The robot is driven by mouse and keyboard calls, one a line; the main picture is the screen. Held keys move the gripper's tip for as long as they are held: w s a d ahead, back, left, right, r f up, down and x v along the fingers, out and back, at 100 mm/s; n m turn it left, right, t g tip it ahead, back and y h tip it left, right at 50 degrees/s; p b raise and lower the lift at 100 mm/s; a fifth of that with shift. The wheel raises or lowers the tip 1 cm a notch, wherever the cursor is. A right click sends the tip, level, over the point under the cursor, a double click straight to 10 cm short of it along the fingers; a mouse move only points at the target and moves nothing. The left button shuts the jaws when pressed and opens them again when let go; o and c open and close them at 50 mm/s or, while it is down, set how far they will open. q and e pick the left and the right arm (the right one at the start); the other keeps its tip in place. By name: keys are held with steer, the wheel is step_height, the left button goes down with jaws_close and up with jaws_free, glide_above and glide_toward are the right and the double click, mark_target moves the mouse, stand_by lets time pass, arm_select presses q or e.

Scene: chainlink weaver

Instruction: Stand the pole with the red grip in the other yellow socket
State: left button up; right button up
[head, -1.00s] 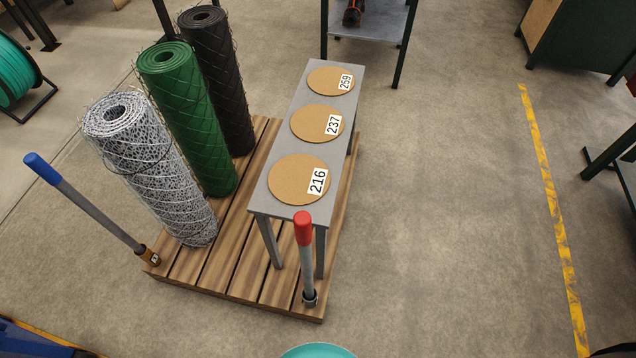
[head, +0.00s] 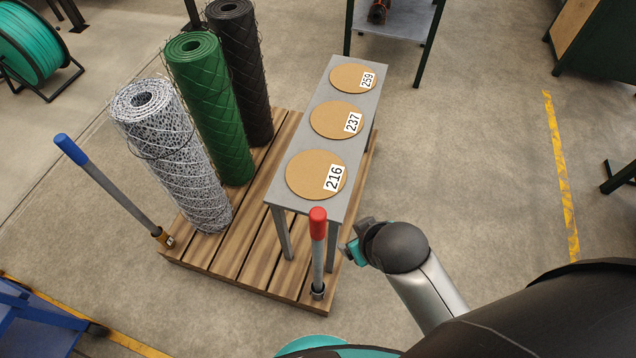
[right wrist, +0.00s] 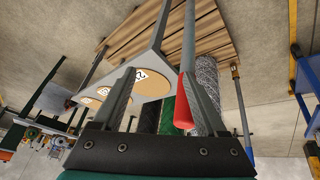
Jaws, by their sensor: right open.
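The pole with the red grip (head: 318,240) stands upright in a dark collar (head: 318,291) at the pallet's front right corner. A pole with a blue grip (head: 110,195) leans outward from an orange-yellow socket (head: 165,239) at the front left corner. No empty yellow socket can be made out. My right gripper (head: 355,248) is just right of the red-grip pole, its fingers partly hidden by its wrist. In the right wrist view it is open (right wrist: 160,72); the red grip (right wrist: 183,108) appears close to the right finger, contact unclear. My left gripper is out of view.
The wooden pallet (head: 235,254) carries white, green and black mesh rolls (head: 178,155) and a grey bench (head: 306,207) with numbered round discs, close behind the red-grip pole. A blue cart (head: 35,315) is at lower left.

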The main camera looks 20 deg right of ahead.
steer(key=w+a+r+n+t+y, duration=0.1)
steer(key=w+a+r+n+t, duration=0.2)
steer(key=w+r+t, duration=0.65)
steer(key=w+a+r+n+t+y, duration=0.15)
steer(key=w+a+r+n, duration=0.35)
steer(key=r, duration=1)
steer(key=a+r+n+t+y, duration=0.3)
steer(key=a+r+n+y, duration=0.55)
steer(key=r+y, duration=0.2)
steer(key=s+a+n+g+y, duration=0.8)
steer(key=a+n+g, duration=0.3)
steer(key=n, duration=0.4)
steer(key=s+a+f+n+g+h, duration=0.1)
steer(key=s+f+n+g+h, duration=0.1)
steer(key=s+f+n+g, duration=0.4)
steer(key=n+g+h, duration=0.2)
steer(key=n+h, duration=0.5)
steer(key=h, duration=1.1)
glide_above(318, 213)
steer(key=f, duration=1.8)
steer(key=shift+a+f, duration=0.15)
steer(key=shift+a, duration=0.15)
steer(key=shift+d+f+h, duration=0.1)
steer(key=shift+d+h, duration=0.2)
steer(key=shift+h, duration=0.1)
steer(key=shift+f, duration=0.25)
step_height(318, 213, down, 9)
steer(key=b, duration=0.7)
steer(key=shift+r, duration=0.1)
